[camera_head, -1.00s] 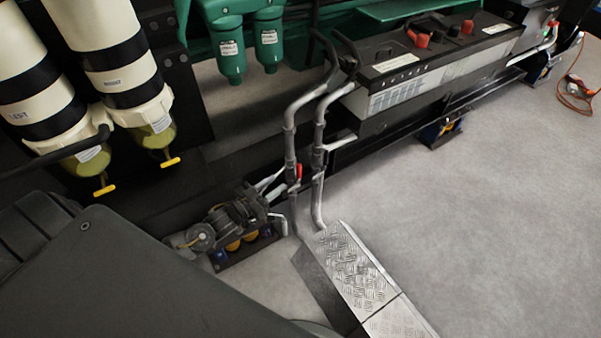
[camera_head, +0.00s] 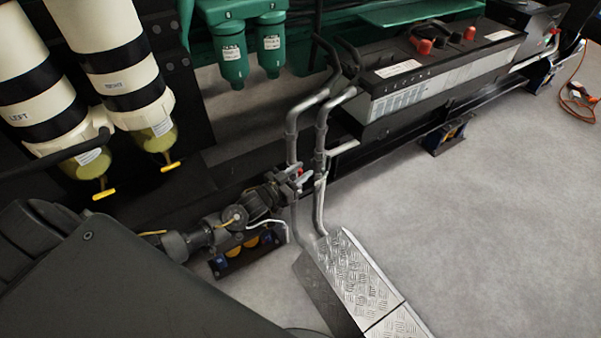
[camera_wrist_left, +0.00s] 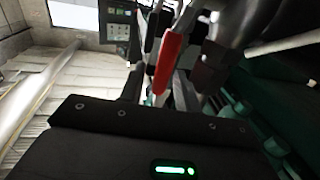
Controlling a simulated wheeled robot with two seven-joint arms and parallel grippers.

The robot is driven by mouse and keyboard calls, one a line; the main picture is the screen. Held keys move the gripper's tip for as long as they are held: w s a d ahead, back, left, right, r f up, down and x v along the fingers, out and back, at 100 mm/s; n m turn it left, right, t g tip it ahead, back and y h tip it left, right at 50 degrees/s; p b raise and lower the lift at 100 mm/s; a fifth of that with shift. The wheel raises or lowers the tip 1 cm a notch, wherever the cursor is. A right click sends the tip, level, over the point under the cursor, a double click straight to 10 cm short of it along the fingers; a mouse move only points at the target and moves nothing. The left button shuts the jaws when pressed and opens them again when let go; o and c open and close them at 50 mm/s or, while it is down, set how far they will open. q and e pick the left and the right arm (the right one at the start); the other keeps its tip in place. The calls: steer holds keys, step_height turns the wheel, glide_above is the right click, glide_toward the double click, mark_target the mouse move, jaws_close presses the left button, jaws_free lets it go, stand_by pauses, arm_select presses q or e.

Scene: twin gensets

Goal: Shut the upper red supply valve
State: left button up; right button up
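The red valve lever (camera_head: 299,172) sits on the grey pipes left of the battery box, and only a small part of it shows in the head view. In the left wrist view the red lever (camera_wrist_left: 168,62) stands large near the middle, between dark finger parts. My left gripper (camera_head: 296,180) is at the lever, coming from the lower left. Its fingers look open, with a gap beside the lever. I cannot tell whether a finger touches it. My right gripper is not in view.
Two grey vertical pipes (camera_head: 320,150) stand close by the gripper. A black battery box (camera_head: 430,70) is to the right. Two cream filter cylinders (camera_head: 104,40) with yellow taps hang at the left. A metal tread-plate cover (camera_head: 350,275) lies below.

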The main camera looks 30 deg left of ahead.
arm_select(q)
steer(key=c, duration=0.7)
jaws_close()
